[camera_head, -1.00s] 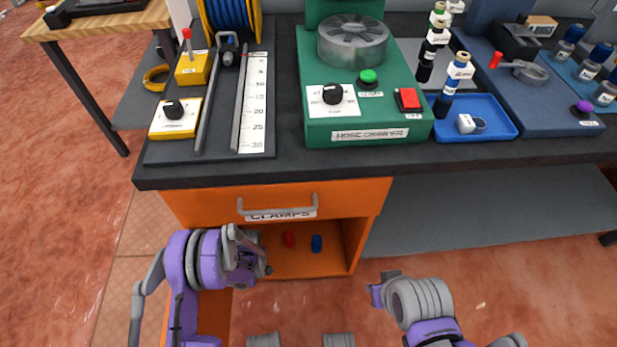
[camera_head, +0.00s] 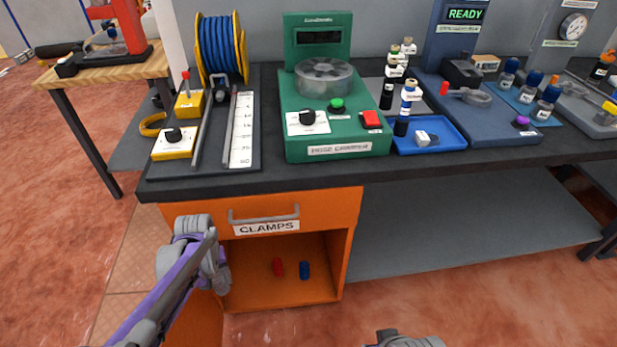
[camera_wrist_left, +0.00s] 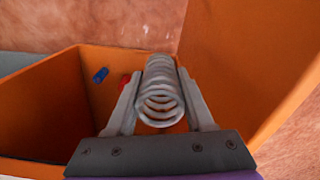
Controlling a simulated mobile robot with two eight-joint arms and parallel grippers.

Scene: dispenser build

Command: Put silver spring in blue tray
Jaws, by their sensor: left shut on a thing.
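The silver spring (camera_wrist_left: 160,92) is a pale coil between the two fingers of my left gripper (camera_wrist_left: 161,84) in the left wrist view. The gripper is shut on it. In the head view my left gripper (camera_head: 220,280) is low, at the left front of the orange cabinet's open compartment, and the spring cannot be made out there. The blue tray (camera_head: 453,138) is on the dark bench top to the right of the green machine, up and right of the gripper. A small white-and-grey part (camera_head: 424,138) lies in it. Only a sliver of my right arm shows at the bottom edge.
The orange cabinet (camera_head: 350,208) has a closed drawer labelled CLAMPS above its compartment. A red piece (camera_head: 278,267) and a blue piece (camera_head: 304,270) are inside. The green machine (camera_head: 334,143) and labelled bottles (camera_head: 407,100) stand near the tray. The bench front edge overhangs the cabinet.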

